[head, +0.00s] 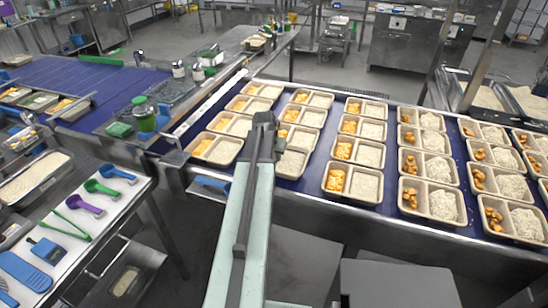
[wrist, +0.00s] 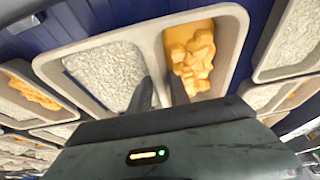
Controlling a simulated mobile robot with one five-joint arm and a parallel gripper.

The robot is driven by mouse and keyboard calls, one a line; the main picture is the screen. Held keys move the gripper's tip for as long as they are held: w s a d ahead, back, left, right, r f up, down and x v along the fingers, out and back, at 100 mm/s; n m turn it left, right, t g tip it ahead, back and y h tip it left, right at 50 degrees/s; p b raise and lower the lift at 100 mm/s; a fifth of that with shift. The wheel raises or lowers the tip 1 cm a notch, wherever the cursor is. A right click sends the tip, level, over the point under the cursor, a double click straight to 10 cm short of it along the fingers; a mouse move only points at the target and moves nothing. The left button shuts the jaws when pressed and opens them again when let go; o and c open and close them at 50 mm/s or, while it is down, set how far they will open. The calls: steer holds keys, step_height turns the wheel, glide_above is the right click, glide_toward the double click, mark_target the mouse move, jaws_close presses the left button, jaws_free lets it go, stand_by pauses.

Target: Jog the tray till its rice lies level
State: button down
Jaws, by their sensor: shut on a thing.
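The tray (wrist: 236,45) is beige with two compartments, seen close in the wrist view. Its left compartment there holds white rice (wrist: 105,75); the right one holds orange chunks (wrist: 190,58). The rice spreads over its compartment with no clear heap; its near part is hidden by my gripper. My gripper (wrist: 160,92) has one finger on each side of the divider and is shut on the tray there. In the head view my gripper (head: 263,122) is over the front of the second column of trays, and my arm hides part of the tray (head: 303,177).
Several similar trays (head: 352,192) stand close around on the blue belt (head: 388,160); those at the right have heaped rice. A side table (head: 120,205) at the left holds colored scoops and tongs. A metal rail (head: 420,235) edges the belt.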

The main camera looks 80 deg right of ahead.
steer(key=shift+f+b, duration=0.4)
steer(key=shift+f, duration=0.3)
steer(key=shift+r, duration=0.1)
